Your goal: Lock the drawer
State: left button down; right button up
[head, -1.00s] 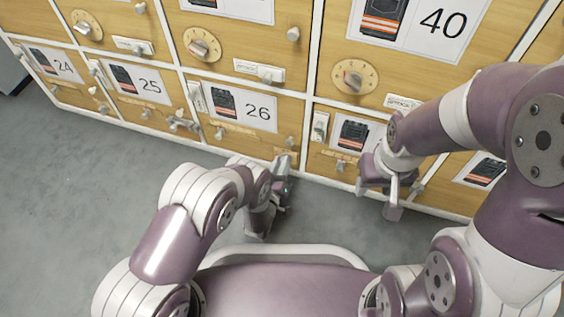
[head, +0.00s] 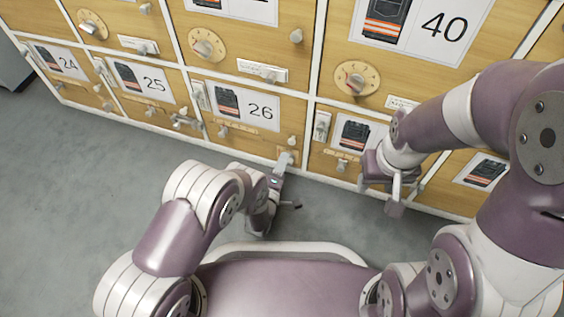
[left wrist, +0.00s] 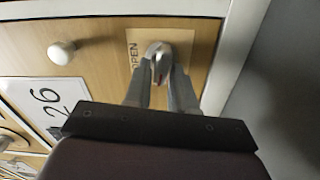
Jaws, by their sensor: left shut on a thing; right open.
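Drawer 26 (head: 268,137) is a wooden front in the bottom row with a number card, and it looks closed. Its small lock knob (left wrist: 158,52) sits on a pale plate (left wrist: 134,52) marked OPEN at the drawer's lower corner. My left gripper (head: 285,160) is at that corner in the head view. In the left wrist view, both fingers of my left gripper (left wrist: 160,72) are closed around the knob. The knob's pointing direction is partly hidden by the fingers. My right gripper (head: 406,194) is open and empty in front of the bottom row, to the right.
A round white pull knob (left wrist: 61,52) is on the same drawer front. Neighbouring drawer 25 (head: 155,106) has protruding hardware. Dials (head: 356,78) and small handles stick out from the row above. The grey floor (head: 90,190) to the left is clear.

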pick_arm(q)
jog(key=shift+n, duration=0.9)
jog(key=shift+f, duration=0.1)
jog(key=c, duration=1.1)
grip_release()
